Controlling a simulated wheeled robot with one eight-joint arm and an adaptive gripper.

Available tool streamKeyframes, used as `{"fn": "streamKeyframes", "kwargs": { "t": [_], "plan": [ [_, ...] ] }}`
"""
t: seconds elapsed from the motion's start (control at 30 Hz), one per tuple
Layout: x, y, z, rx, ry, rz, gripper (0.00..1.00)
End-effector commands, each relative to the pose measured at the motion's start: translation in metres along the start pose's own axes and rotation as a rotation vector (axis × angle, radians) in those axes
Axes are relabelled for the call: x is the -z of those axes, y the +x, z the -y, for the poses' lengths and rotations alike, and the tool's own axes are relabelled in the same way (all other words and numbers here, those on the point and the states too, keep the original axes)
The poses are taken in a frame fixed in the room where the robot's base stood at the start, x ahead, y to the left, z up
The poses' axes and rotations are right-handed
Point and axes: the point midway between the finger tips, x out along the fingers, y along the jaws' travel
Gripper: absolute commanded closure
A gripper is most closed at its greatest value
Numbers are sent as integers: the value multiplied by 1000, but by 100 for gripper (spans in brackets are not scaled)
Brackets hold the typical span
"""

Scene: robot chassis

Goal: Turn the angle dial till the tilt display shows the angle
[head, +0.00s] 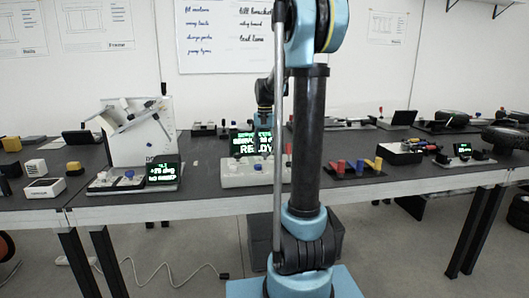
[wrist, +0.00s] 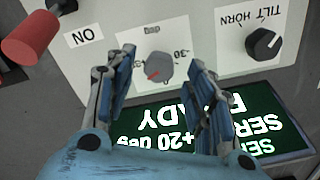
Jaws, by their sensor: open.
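In the wrist view a round grey dial (wrist: 159,67) with a red mark sits on a white panel, with "-30" and "deg" print around it. My gripper (wrist: 162,62) is open, its blue fingers on either side of the dial with visible gaps. A dark display (wrist: 284,138) with upside-down text lies below, partly hidden by the fingers; "+20 deg" and "READY" are legible.
A black knob (wrist: 264,43) marked "TILT HORN" is to the dial's right; a red cylinder (wrist: 31,38) is by the "ON" label. Left on the table (head: 50,202) is another panel with a green-text display (head: 163,172).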

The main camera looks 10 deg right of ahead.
Motion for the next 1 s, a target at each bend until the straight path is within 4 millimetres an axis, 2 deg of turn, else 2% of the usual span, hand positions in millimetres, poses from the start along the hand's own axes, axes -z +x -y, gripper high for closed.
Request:
{"fn": "streamKeyframes", "kwargs": {
  "t": [0.2,0.5,0.7,1.0],
  "plan": [
    [0,13,0,0,0,0,51],
    [0,14,0,0,0,0,51],
    [0,14,0,0,0,0,95],
    [0,14,0,1,-41,0,95]
  ]
}}
